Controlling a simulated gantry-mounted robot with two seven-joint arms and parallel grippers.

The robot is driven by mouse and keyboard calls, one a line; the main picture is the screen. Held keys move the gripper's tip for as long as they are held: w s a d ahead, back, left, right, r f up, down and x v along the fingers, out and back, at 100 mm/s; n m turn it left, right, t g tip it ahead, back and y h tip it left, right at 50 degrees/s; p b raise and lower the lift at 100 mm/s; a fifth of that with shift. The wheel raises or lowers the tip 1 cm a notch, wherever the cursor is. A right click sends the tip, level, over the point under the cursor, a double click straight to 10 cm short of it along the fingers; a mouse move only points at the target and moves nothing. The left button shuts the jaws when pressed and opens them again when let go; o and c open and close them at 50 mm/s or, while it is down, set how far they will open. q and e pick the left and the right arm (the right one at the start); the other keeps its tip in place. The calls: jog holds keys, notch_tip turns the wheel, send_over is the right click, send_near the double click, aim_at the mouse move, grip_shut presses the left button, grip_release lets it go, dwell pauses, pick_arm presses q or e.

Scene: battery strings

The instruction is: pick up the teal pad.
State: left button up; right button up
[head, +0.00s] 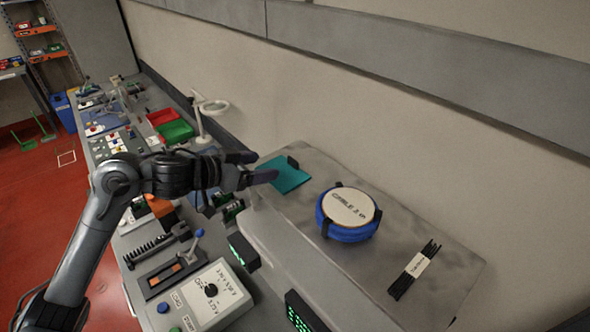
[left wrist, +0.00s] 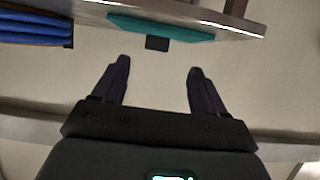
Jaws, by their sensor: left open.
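The teal pad (head: 287,176) lies flat on the far left part of a raised grey shelf, with a small dark block at its far edge. My left gripper (head: 259,167) is open and empty, with its fingers at the pad's near left side. In the left wrist view, the open fingers (left wrist: 157,80) point toward the pad (left wrist: 165,29) and its dark block (left wrist: 157,43), with a gap between. Whether the fingers touch the pad is not clear in the head view. My right gripper is out of view.
A blue cable spool (head: 347,213) stands on the grey shelf (head: 425,225), right of the pad. A bundle of black ties (head: 414,270) lies farther right. A ring lamp (head: 212,107) stands behind my left arm. A bench with panels, red and green bins (head: 176,132) runs back along the wall.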

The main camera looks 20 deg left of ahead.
aim_at(292, 160)
pick_arm(q)
jog(key=x, duration=0.5)
jog(key=shift+w+d+r+p, duration=0.1)
jog(key=shift+w+p, duration=0.15)
jog(key=shift+p, duration=0.1)
jog(key=x, duration=0.1)
jog(key=p+x, duration=0.1)
jog(key=x, duration=0.2)
jog(key=shift+w+d+r, duration=0.15)
jog(key=shift+w+d, duration=0.15)
jog(key=shift+d, duration=0.2)
jog(key=shift+w+d, duration=0.1)
jog(key=shift+w, duration=0.1)
jog(key=c, duration=1.1)
jog(key=shift+o, duration=0.2)
